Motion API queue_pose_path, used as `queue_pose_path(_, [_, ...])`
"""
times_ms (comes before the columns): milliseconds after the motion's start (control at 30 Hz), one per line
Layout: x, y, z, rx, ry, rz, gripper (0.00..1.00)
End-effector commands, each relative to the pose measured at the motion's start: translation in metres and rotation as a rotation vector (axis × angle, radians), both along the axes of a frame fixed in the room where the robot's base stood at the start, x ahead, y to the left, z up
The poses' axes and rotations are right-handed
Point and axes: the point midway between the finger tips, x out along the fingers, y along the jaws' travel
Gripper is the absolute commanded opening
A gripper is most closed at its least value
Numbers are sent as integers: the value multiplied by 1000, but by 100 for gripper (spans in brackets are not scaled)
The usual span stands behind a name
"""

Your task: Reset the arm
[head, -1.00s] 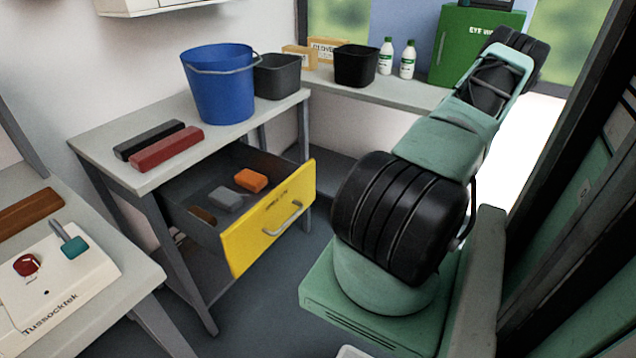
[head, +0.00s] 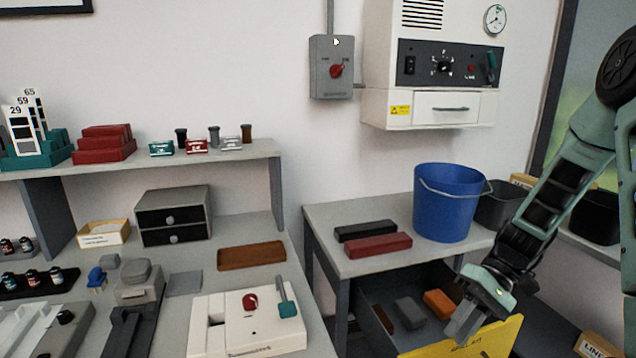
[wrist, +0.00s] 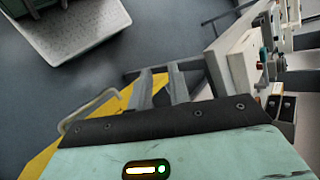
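My arm reaches down from the right in the head view, green and black. My gripper (head: 468,322) hangs over the front of the open drawer, near its yellow front panel (head: 498,340). In the wrist view the two grey fingers of my gripper (wrist: 161,88) stand apart with a gap and nothing between them. Behind them the yellow panel (wrist: 118,108) and its handle (wrist: 88,110) show. Whether the fingers touch the panel is not clear.
The drawer holds an orange block (head: 438,303), a grey block (head: 409,312) and a brown one (head: 383,318). A blue bucket (head: 446,205) and dark and red bars (head: 378,246) stand on the table above. A white device (head: 250,322) lies on the left bench.

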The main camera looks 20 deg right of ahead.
Motion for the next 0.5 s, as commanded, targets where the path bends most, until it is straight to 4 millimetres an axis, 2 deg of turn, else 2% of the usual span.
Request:
queue_pose_path(33, [3, 22, 16, -54, 1, 76, 19])
queue_pose_path(233, [1, 94, 57, -260, -30, 313, 19])
queue_pose_path(367, [-11, 139, 82, -384, -92, 450, 19])
queue_pose_path(500, [-32, 183, 108, -500, -196, 580, 19])
